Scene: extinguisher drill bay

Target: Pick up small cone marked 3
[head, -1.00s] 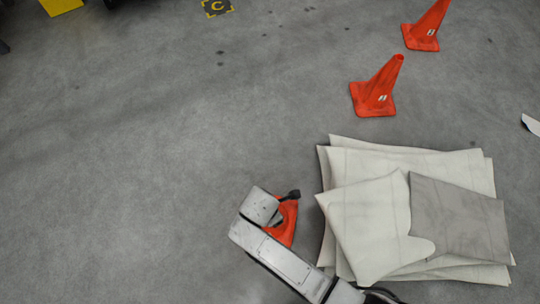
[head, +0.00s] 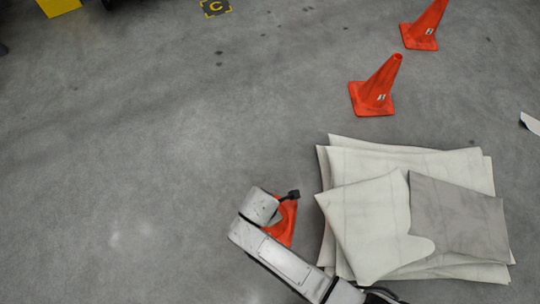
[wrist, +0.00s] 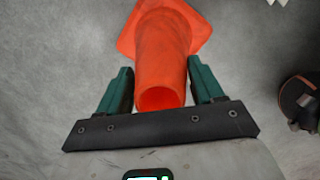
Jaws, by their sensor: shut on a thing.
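An orange cone (head: 285,222) is at my gripper in the head view, left of the pale cloth pile and partly hidden under my arm. In the wrist view the same cone (wrist: 165,50) has its open narrow end towards me and its square base away. My gripper (wrist: 160,74) has a green finger on each side of the cone's narrow end and is shut on it. No number shows on this cone, so I cannot confirm its mark. I cannot tell whether its base touches the floor.
Two other orange cones (head: 375,88) (head: 424,27) stand at upper right, with labels too small to read. Folded pale sheets (head: 350,225) lie right of my arm. A floor marker C (head: 215,7) and a yellow thing (head: 60,5) are at the top. The left floor is clear.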

